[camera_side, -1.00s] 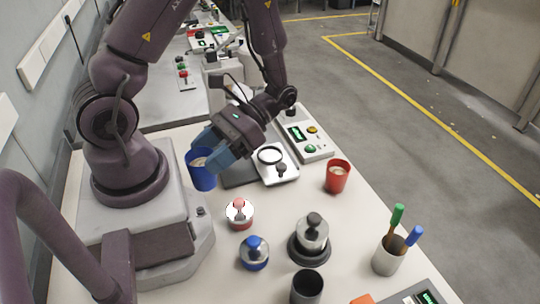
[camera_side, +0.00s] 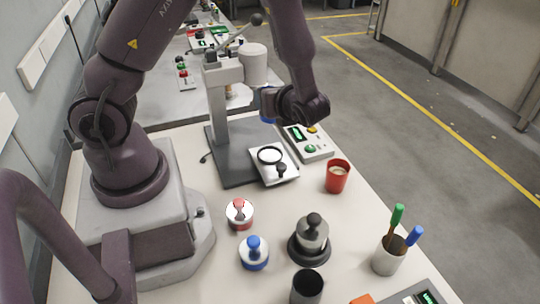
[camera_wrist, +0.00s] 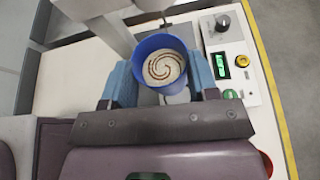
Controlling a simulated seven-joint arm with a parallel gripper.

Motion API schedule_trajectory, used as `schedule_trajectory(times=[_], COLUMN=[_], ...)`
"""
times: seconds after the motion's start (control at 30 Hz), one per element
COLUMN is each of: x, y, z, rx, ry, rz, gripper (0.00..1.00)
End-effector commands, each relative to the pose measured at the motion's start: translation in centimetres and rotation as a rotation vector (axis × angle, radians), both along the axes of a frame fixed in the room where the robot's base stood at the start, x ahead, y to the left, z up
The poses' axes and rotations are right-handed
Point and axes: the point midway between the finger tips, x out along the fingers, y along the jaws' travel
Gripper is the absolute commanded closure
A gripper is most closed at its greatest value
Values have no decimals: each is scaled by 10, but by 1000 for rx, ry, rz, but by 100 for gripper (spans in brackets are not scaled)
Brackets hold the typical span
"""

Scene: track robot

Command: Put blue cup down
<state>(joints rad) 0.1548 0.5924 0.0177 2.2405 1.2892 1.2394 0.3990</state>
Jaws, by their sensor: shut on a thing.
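My gripper (camera_wrist: 160,66) is shut on the blue cup (camera_wrist: 160,42), with one pale-blue finger on each side of it in the wrist view. The cup holds a light drink with a brown swirl and its opening faces the camera.
A grey press (camera_side: 218,115) and a control box (camera_side: 308,142) with a green display stand close to my gripper. A red cup (camera_side: 337,178) stands nearer the right edge. A red-topped pot (camera_side: 239,215), a blue-topped pot (camera_side: 254,254) and a pen holder (camera_side: 388,258) stand in front.

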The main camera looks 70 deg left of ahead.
Motion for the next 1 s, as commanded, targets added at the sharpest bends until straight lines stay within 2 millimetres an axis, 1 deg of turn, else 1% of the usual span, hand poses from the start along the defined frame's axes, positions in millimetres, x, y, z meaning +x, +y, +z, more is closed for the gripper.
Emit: schedule_trajectory(times=[0.1, 0.27, 0.5, 0.67, 0.8, 0.9, 1.0], x=[0, 0, -1, -1, -1, 0, 0], y=[0, 0, 0, 0, 0, 0, 0], z=[-16, -32, -68, -83, -102, -111, -113], rx=[1, -1, 0, 0, 0, -1, -1], ry=[3, 1, 2, -1, -1, -3, -6], rz=[1, 3, 5, 4, 6, 5, 5], gripper=[73, 73, 73, 73, 73, 73, 73])
